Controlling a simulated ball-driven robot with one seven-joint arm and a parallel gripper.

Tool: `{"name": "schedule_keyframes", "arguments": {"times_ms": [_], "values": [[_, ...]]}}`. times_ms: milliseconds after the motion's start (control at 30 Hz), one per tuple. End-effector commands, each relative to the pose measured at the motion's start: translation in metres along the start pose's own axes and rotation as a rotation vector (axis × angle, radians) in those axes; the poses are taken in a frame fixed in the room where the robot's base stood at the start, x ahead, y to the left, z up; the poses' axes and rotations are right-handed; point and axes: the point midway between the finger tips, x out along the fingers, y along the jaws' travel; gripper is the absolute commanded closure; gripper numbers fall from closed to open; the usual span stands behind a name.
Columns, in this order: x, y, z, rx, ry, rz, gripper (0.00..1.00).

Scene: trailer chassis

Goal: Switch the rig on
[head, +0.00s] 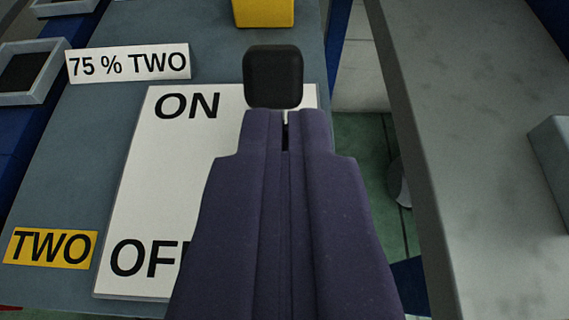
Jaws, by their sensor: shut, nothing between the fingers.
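A white switch plate (150,190) lies on the grey-blue panel, with ON printed at its top and OFF at its bottom, partly covered by my gripper. A black knob or lever end (273,76) shows at the ON end, just beyond my fingertips. My gripper (286,116) is purple and shut, with nothing between the fingers. Its tips overlap the lower edge of the black knob in the picture; I cannot tell whether they touch it. The rest of the lever is hidden behind my gripper.
A "75 % TWO" label (128,64) and a yellow "TWO" label (50,247) are on the panel (75,165). A yellow block (263,12) stands at the top. Grey-framed dark trays (28,72) are at the left. A grey beam (470,130) runs along the right, beyond a gap showing green floor.

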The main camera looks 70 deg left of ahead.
Motion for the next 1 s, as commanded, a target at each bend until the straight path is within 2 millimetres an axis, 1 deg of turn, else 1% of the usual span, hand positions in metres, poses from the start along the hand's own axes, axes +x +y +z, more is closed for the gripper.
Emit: {"name": "schedule_keyframes", "arguments": {"times_ms": [33,400,500,600,700,1000], "values": [[-0.008,0.001,-0.003,-0.001,0.0,0.002,1.0],[-0.068,0.001,-0.007,0.001,-0.001,0.003,1.0],[-0.08,0.001,-0.008,0.0,-0.001,0.002,1.0],[-0.086,0.001,-0.008,0.0,0.0,0.001,1.0],[-0.089,0.0,-0.008,0.0,0.0,0.0,1.0],[-0.089,0.0,-0.008,0.0,0.0,0.0,1.0]]}}
